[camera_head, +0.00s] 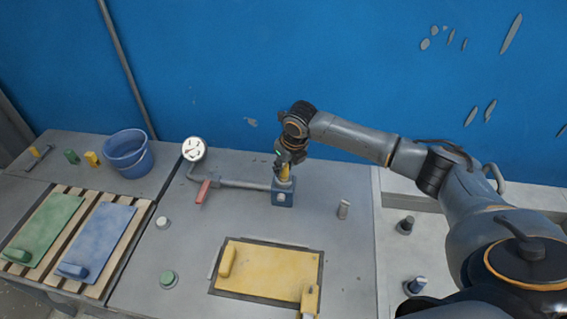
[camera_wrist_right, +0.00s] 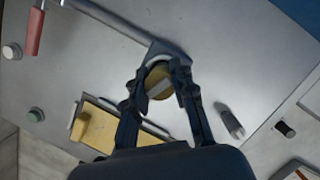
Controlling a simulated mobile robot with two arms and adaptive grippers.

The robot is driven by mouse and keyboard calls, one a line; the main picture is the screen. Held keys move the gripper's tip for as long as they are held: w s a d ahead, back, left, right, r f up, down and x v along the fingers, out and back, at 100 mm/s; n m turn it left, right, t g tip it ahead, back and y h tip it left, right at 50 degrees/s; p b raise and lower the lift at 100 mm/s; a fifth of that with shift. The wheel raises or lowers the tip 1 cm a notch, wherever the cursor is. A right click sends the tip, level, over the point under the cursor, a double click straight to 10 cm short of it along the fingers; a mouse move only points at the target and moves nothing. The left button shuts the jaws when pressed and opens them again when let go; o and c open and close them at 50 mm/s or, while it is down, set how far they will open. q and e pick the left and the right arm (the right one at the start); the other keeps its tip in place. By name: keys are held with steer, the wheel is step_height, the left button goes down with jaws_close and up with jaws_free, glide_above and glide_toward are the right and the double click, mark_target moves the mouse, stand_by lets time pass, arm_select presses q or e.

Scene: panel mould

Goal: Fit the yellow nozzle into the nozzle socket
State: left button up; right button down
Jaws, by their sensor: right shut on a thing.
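My right gripper (camera_head: 284,165) is shut on the yellow nozzle (camera_head: 285,173), pointing down from above. The nozzle is upright, right over the blue nozzle socket block (camera_head: 284,198) at the end of the grey pipe. The nozzle's lower end meets the top of the block in the head view; I cannot tell how far it is inside. In the right wrist view the nozzle (camera_wrist_right: 157,77) sits between the fingers (camera_wrist_right: 161,72), with the socket block (camera_wrist_right: 170,50) partly hidden behind it. My left gripper is not in view.
The pipe (camera_head: 243,184) carries a red lever (camera_head: 203,192) and a gauge (camera_head: 194,149). A yellow panel (camera_head: 268,270) lies in front of the socket, and a small grey cylinder (camera_head: 343,209) stands to its right. A blue bucket (camera_head: 128,154) and green and blue panels are at left.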

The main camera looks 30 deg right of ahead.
steer(key=shift+f, duration=0.25)
steer(key=shift+f, duration=0.15)
steer(key=c, duration=1.1)
jaws_free()
steer(key=b+v, duration=0.2)
steer(key=v, duration=1)
steer(key=shift+r, duration=0.2)
